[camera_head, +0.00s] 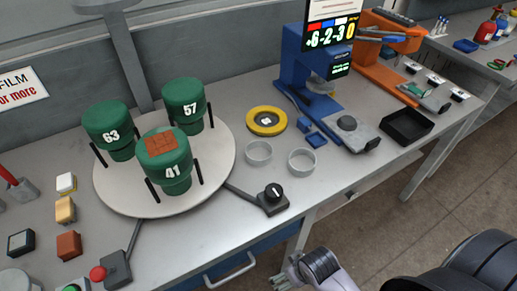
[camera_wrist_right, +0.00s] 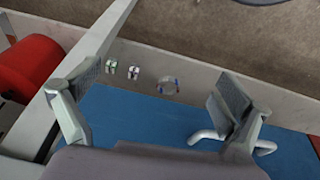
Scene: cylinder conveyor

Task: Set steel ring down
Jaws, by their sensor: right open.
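Two steel rings stand on the grey bench in the head view, a left ring (camera_head: 258,153) and a right ring (camera_head: 302,161). They are apart, between the yellow disc and the black knob box. My right gripper (camera_head: 287,277) is in front of the bench's front edge, well away from both rings. The right wrist view shows its two fingers (camera_wrist_right: 155,84) spread wide, with nothing held between them. Beyond them are a blue panel and a grey strip. I cannot make out a steel ring in the wrist view. My left gripper is not in view.
A white turntable (camera_head: 216,165) carries green numbered canisters. A yellow disc (camera_head: 267,121), knob box (camera_head: 272,200), blue press (camera_head: 300,70) and black tray (camera_head: 407,126) stand around the rings.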

